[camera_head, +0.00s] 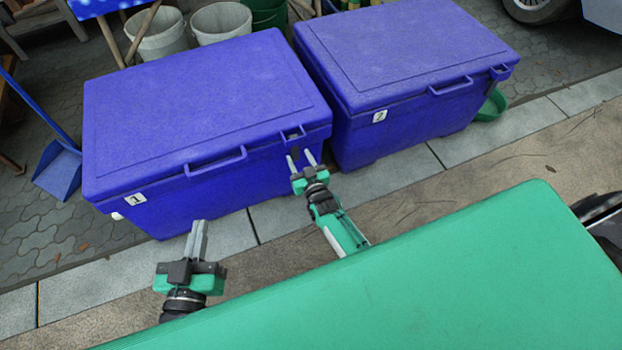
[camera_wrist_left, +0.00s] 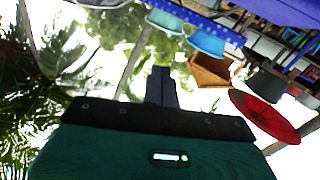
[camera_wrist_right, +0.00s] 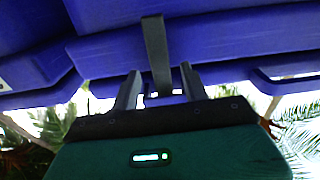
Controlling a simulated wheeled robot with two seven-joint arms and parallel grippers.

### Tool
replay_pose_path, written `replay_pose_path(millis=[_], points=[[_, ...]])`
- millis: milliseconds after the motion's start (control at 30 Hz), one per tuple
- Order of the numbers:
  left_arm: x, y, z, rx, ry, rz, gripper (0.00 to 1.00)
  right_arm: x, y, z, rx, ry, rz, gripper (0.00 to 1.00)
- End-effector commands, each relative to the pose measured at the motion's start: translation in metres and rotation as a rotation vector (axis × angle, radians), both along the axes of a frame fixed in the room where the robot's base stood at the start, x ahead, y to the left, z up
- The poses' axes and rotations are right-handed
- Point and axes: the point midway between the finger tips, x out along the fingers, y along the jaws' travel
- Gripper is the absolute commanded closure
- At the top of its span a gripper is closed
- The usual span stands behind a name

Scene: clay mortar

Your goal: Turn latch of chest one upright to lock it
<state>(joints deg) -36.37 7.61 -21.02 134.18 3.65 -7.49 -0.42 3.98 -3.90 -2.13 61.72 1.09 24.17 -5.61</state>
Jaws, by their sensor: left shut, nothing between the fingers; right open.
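Chest one (camera_head: 200,110) is the left blue chest, with a white "1" label (camera_head: 136,199) and its lid down. Its dark grey latch (camera_wrist_right: 156,50) is a narrow bar in the right wrist view; its exact tilt is hard to tell. My right gripper (camera_head: 301,155) is open at the chest's front right corner, just below the lid bracket (camera_head: 293,134). In the right wrist view its fingers (camera_wrist_right: 160,84) stand on either side of the bar, with gaps. My left gripper (camera_head: 200,223) is shut and empty, in front of chest one and apart from it.
A second blue chest (camera_head: 410,50), labelled "2", stands close on the right. A green surface (camera_head: 400,280) fills the near right. A blue dustpan (camera_head: 60,170) is left of chest one, and white buckets (camera_head: 220,22) are behind it. Paving in front is clear.

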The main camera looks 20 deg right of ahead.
Motion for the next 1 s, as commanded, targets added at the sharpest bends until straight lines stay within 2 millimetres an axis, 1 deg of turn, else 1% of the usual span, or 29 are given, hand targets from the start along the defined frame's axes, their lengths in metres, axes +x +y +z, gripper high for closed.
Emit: replay_pose_path(millis=[33,133,267,400,500,700,1000], points=[[-0.005,-0.003,-0.008,0.013,0.053,-0.011,1.00,-0.011,0.000,0.001,0.000,0.003,0.000,0.55],[-0.017,-0.008,-0.028,0.039,0.164,-0.037,1.00,-0.031,-0.001,0.002,0.000,0.003,0.000,0.55],[-0.032,-0.011,-0.050,0.074,0.293,-0.064,1.00,-0.059,-0.002,0.001,0.000,0.003,0.001,0.55],[-0.030,-0.003,-0.052,0.114,0.347,-0.059,1.00,-0.084,-0.003,0.001,0.000,0.004,0.001,0.55],[-0.030,0.001,-0.053,0.133,0.375,-0.056,1.00,-0.098,-0.003,0.000,-0.001,0.002,0.001,0.55],[-0.030,0.005,-0.056,0.151,0.404,-0.054,1.00,-0.110,-0.003,0.000,-0.001,0.001,0.001,0.55],[-0.030,0.005,-0.056,0.152,0.406,-0.054,1.00,-0.110,-0.004,0.000,-0.001,0.001,0.000,0.55]])
